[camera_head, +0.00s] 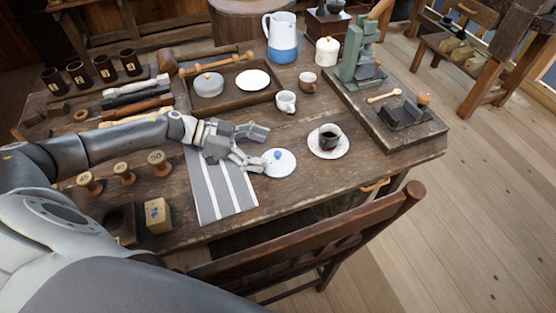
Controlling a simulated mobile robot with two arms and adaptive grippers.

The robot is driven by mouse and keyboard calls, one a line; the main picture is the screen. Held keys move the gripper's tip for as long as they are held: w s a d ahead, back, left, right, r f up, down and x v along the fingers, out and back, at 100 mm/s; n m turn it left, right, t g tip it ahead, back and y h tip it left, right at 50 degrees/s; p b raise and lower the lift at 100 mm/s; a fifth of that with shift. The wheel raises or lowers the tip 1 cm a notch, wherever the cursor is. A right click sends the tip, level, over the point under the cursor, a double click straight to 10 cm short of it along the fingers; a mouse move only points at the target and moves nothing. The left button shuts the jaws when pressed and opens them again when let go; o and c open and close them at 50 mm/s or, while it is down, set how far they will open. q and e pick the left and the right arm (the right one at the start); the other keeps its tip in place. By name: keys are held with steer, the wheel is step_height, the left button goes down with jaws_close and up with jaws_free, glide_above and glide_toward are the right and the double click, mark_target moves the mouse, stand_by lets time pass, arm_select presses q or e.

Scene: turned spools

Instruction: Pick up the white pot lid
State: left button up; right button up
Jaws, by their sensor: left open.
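The white pot lid (283,168) has a blue knob and a blue rim and lies flat on the table, just right of the striped cloth. My left gripper (265,150) comes in from the left over the cloth, with its fingers spread apart and empty. Its fingertips are at the left side of the lid, one behind it and one near its left edge. I cannot tell whether the nearer finger touches the lid. My right gripper is not in view.
A cup of dark coffee on a saucer (329,152) stands right of the lid. A white mug (286,102) and a wooden tray (235,110) are behind. A green press (362,55) stands at the right. A chair (310,235) stands at the front edge. Several spools (123,172) stand left.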

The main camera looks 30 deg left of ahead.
mark_target(278, 153)
arm_select(q)
steer(key=x, duration=0.5)
steer(key=shift+d+r+p, duration=0.1)
steer(key=shift+d+p, duration=0.15)
steer(key=shift+p, duration=0.15)
